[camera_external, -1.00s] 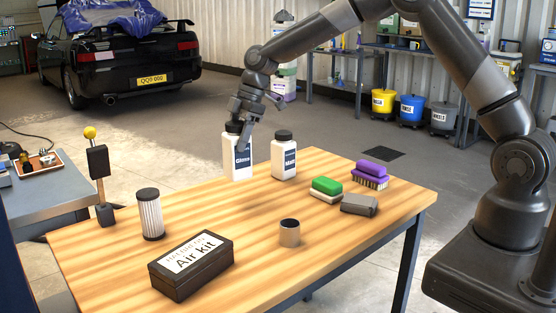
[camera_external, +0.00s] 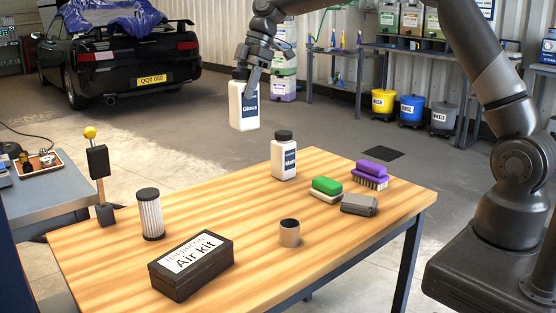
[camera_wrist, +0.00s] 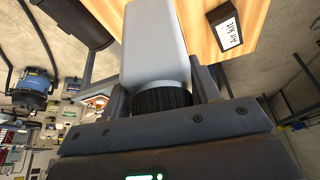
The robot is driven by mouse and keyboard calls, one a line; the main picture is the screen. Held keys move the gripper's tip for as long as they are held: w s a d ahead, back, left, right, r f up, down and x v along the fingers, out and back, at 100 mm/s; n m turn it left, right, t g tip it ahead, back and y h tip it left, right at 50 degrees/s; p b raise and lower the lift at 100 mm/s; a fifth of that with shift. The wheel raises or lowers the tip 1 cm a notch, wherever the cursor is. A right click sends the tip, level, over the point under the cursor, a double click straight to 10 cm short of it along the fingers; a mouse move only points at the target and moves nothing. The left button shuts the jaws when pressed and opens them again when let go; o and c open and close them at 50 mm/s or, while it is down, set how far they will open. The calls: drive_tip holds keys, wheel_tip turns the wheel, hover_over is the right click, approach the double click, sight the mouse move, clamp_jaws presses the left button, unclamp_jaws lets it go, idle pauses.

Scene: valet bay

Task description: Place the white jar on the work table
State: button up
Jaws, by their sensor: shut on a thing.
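My gripper (camera_external: 247,74) is shut on the dark cap of a white jar (camera_external: 244,108) with a blue label that seems to read "Gloss". The jar hangs upright in the air, above and behind the far edge of the wooden work table (camera_external: 215,205) as seen in the external view. In the wrist view, the white jar (camera_wrist: 155,42) extends away from my gripper (camera_wrist: 163,97), its black ribbed cap between the fingers. A second white jar (camera_external: 283,161), with a dark cap and a blue label, stands upright on the table.
The table's middle is clear.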

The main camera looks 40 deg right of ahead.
drive_tip(key=w+d+m+t+h, duration=0.3)
drive_tip(key=d+m, duration=0.5)
drive_tip(key=d, duration=1.5)
drive_tip(key=s+d+m+h, duration=0.25)
drive_tip(key=d+m, duration=0.55)
drive_tip(key=d, duration=1.6)
wheel_tip(320, 180, down, 11)
drive_tip(key=w+a+f, duration=0.7)
drive_tip(key=a+f, duration=0.1)
drive_tip(key=f, duration=0.3)
drive_tip(key=shift+a+f+t+y, duration=0.15)
drive_tip(key=shift+a+t+y, duration=0.25)
drive_tip(key=shift+y, duration=0.05)
drive_tip(key=o, duration=1.3)
drive_tip(key=shift+s+f, duration=0.1)
drive_tip(key=shift+f, duration=0.1)
drive_tip(key=shift+o, duration=0.2)
